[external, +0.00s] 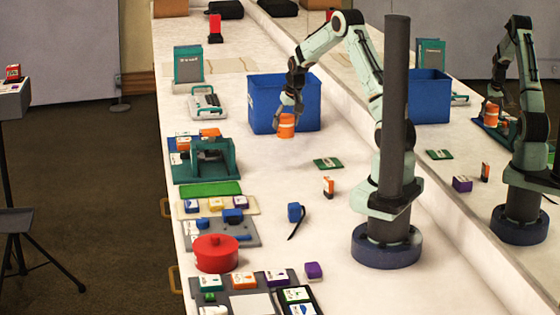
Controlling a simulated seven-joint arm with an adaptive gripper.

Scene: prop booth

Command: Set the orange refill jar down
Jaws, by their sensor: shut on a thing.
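The orange refill jar (286,126) is in the external view, in front of the blue bin. It is an orange cylinder with a paler band. My gripper (288,111) points down over the jar and is shut on its top. The jar looks upright. I cannot tell whether its base touches the white table or hangs a little above it. The fingertips are small and partly hidden in this view.
The blue bin (262,92) stands right behind the jar. A green card (328,163) and a small orange item (328,187) lie nearer my base. A teal fixture (206,160) stands to the left. White table between these is clear. A mirror-like panel runs along the right.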

